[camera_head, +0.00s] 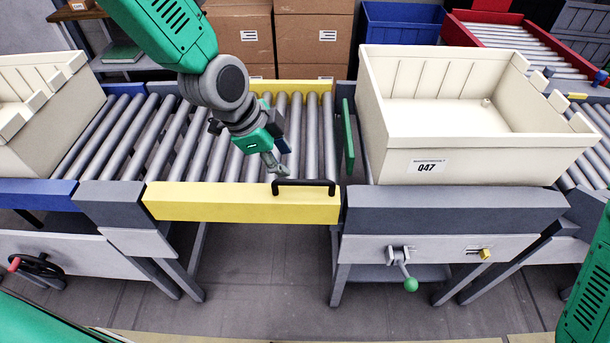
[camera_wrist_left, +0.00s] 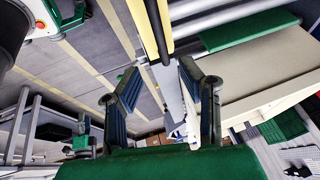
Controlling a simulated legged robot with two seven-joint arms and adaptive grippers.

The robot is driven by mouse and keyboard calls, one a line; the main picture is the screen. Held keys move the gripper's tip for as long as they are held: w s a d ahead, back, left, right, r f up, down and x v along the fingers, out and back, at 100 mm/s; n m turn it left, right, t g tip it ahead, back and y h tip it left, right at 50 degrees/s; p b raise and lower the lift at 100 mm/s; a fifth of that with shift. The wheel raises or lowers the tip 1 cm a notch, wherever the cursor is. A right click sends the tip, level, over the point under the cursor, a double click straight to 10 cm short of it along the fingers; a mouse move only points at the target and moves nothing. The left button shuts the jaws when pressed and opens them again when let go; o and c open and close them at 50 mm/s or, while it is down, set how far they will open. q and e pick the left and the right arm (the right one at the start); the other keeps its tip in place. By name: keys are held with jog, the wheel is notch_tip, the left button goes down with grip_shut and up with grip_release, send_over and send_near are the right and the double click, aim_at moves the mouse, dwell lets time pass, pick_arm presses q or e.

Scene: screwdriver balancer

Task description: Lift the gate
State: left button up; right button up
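The gate is the yellow-sided roller section (camera_head: 240,203) of the conveyor. It lies level, in line with the conveyor on both sides. A black bar handle (camera_head: 304,183) is fixed on top of its front yellow rail. My left gripper (camera_head: 277,168) points down close by the handle's left end. In the left wrist view, my left gripper (camera_wrist_left: 160,72) is open with its two fingers apart. The black handle (camera_wrist_left: 156,30) runs into the space ahead of and between the fingertips; no grip on it shows. My right gripper is out of view.
Another cream crate (camera_head: 40,130) stands at the left. A green-knobbed lever (camera_head: 405,270) hangs below the right section. Cardboard boxes (camera_head: 315,45) are stacked behind.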

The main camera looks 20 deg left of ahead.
aim_at(301, 181)
pick_arm(q)
jog(key=x, duration=0.6)
jog(key=a+x, duration=0.1)
jog(key=x, duration=0.2)
jog(key=shift+w+d+f, duration=0.1)
jog(key=shift+f, duration=0.2)
jog(key=shift+d, duration=0.25)
grip_shut()
